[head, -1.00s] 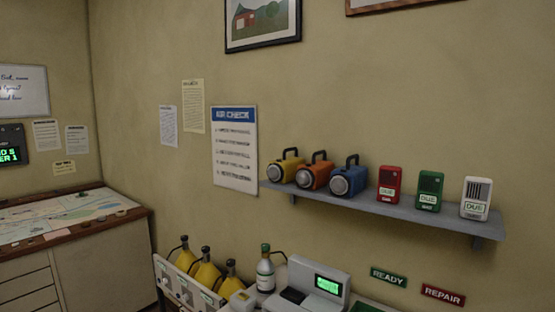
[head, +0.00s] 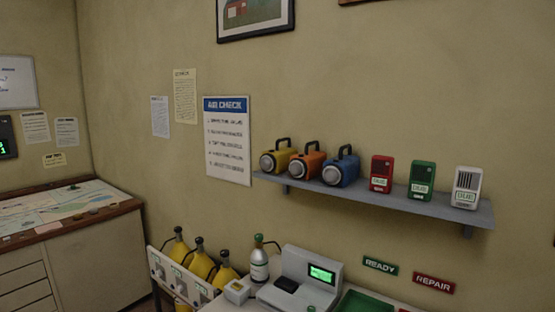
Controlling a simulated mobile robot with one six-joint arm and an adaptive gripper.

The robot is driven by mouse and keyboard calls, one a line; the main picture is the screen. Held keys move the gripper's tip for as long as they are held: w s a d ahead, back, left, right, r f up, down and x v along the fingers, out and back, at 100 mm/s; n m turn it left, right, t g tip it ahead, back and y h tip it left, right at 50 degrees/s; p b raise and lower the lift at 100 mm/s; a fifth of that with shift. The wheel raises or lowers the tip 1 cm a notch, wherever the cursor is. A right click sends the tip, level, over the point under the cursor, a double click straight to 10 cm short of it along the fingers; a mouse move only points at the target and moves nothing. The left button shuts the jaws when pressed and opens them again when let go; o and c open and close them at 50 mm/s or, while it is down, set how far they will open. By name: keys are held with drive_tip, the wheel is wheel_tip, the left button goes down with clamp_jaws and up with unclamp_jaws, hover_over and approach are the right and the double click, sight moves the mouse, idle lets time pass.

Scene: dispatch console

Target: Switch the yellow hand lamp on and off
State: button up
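The yellow hand lamp (head: 278,157) stands upright at the left end of the grey wall shelf (head: 400,203). It has a black handle on top and a round lens facing out into the room. The lens looks pale, and I cannot tell whether it is lit. An orange hand lamp (head: 309,161) and a blue hand lamp (head: 343,168) stand close beside it on its right. No switch on the yellow lamp can be made out at this size. My gripper is not in view.
Red (head: 381,174), green (head: 422,180) and white (head: 466,188) boxes stand farther right on the shelf. Below are a rack (head: 178,272) of yellow cylinders, a grey bottle (head: 259,265) and a machine with a green screen (head: 310,277). A map table (head: 70,225) is at left.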

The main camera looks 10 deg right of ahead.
clamp_jaws()
idle(1.5)
